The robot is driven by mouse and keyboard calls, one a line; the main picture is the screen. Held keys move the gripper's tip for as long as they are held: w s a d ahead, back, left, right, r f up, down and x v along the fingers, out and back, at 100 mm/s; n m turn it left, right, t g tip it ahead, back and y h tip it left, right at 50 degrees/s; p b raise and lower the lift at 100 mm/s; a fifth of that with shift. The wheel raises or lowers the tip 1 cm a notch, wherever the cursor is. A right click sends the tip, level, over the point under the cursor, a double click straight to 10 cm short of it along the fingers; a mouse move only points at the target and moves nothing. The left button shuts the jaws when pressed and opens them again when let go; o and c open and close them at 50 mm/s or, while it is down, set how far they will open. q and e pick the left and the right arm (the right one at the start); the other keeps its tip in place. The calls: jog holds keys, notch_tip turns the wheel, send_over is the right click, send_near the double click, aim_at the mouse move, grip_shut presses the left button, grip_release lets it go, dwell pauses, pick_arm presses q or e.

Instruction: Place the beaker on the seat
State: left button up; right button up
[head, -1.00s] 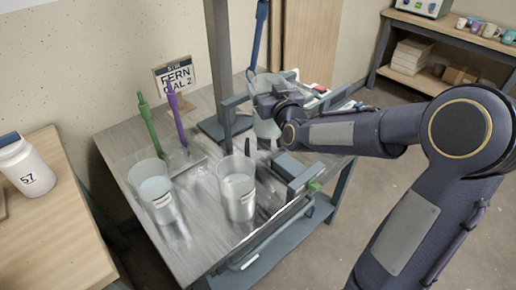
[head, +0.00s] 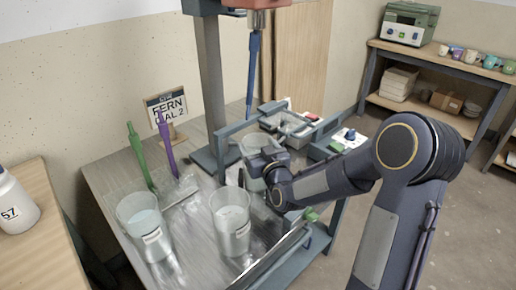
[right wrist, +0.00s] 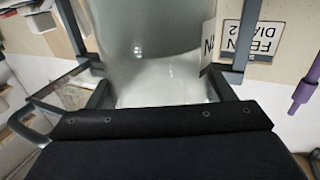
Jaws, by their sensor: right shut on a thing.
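A clear beaker (head: 252,150) with pale contents is held upright at the rear middle of the grey workbench. My right gripper (head: 266,165) is shut around it. My left gripper is not in view.
Two other clear buckets, left (head: 143,222) and right (head: 231,220), stand at the bench front. Green (head: 139,155) and purple (head: 168,145) handled tools stand behind them. A mixer column (head: 212,80) rises at the back. A white jar (head: 14,205) stands on the left table.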

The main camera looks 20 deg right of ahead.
jog(key=shift+r, duration=0.25)
jog(key=shift+f, duration=0.2)
jog(key=o, duration=2.1)
jog(key=shift+c, duration=0.2)
